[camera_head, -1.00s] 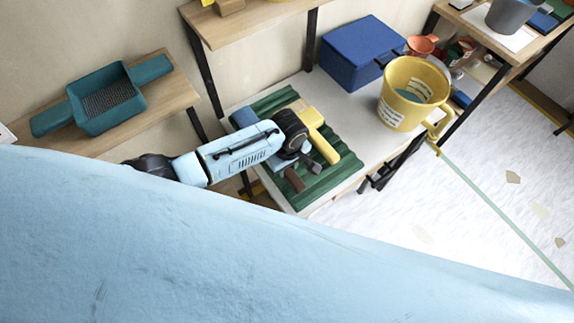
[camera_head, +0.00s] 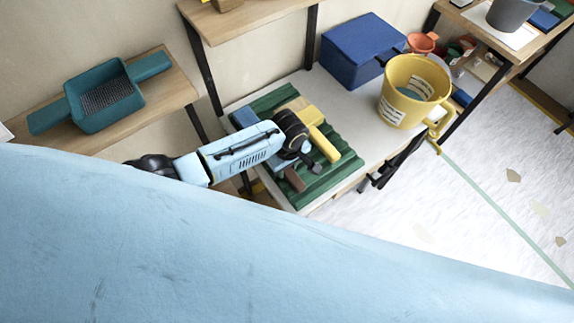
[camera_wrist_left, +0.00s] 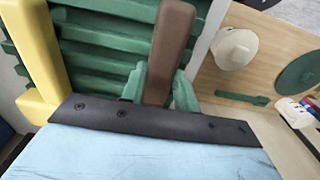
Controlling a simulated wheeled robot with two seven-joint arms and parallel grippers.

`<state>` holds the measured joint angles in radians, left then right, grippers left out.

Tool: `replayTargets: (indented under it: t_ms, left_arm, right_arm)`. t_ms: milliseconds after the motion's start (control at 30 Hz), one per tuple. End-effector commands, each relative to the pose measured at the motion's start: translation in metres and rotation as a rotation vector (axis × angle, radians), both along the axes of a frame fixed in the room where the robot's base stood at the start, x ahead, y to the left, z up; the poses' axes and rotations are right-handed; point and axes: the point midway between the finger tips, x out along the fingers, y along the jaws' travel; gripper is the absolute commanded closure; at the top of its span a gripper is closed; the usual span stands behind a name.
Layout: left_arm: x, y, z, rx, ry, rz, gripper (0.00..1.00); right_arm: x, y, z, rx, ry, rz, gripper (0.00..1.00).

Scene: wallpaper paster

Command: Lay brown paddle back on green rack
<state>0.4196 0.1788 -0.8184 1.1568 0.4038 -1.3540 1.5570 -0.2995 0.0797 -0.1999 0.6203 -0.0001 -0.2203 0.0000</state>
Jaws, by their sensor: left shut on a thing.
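The green ridged rack (camera_head: 335,178) lies on the pale table in the head view, and its ridges also show in the left wrist view (camera_wrist_left: 100,45). My left gripper (camera_head: 303,166) is low over the rack, pointing down, and is shut on the brown paddle (camera_head: 294,180). In the left wrist view the paddle's brown handle (camera_wrist_left: 171,45) runs up from between the fingers (camera_wrist_left: 160,88) and lies over the rack's edge area. The rest of the paddle is hidden by my gripper, so I cannot tell if it touches the rack. My right gripper is not in view.
A yellow-handled tool (camera_head: 323,143) lies on the rack close beside my gripper, with a blue piece (camera_head: 243,117) at the rack's left. A yellow bucket (camera_head: 403,105) and a blue box (camera_head: 355,50) stand behind. A teal tray (camera_head: 105,98) sits on the left shelf.

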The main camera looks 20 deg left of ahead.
Motion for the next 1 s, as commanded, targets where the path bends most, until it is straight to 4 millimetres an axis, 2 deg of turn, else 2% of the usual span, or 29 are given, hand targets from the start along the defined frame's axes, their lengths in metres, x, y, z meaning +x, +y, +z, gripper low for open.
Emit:
replayTargets:
  t_ms: [100,133,300,667,767,1000]
  left_arm:
    - [0.000,0.000,-0.003,0.000,0.000,0.000,0.99]
    - [0.000,0.000,-0.002,-0.001,-0.001,0.000,0.67]
    - [0.000,0.000,-0.002,0.000,0.000,0.000,0.45]
    - [0.000,0.000,0.003,-0.001,-0.001,0.000,0.44]
    - [0.000,0.000,0.015,-0.001,-0.001,-0.001,0.44]
    - [0.000,-0.002,0.069,-0.003,-0.004,-0.001,0.44]
  right_arm:
    - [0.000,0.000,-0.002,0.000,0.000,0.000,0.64]
    - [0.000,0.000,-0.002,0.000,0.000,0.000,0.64]
    - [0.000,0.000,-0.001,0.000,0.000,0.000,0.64]
    - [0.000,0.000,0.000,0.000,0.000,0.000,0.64]
    - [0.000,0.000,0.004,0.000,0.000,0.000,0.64]
    - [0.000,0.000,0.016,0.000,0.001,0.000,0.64]
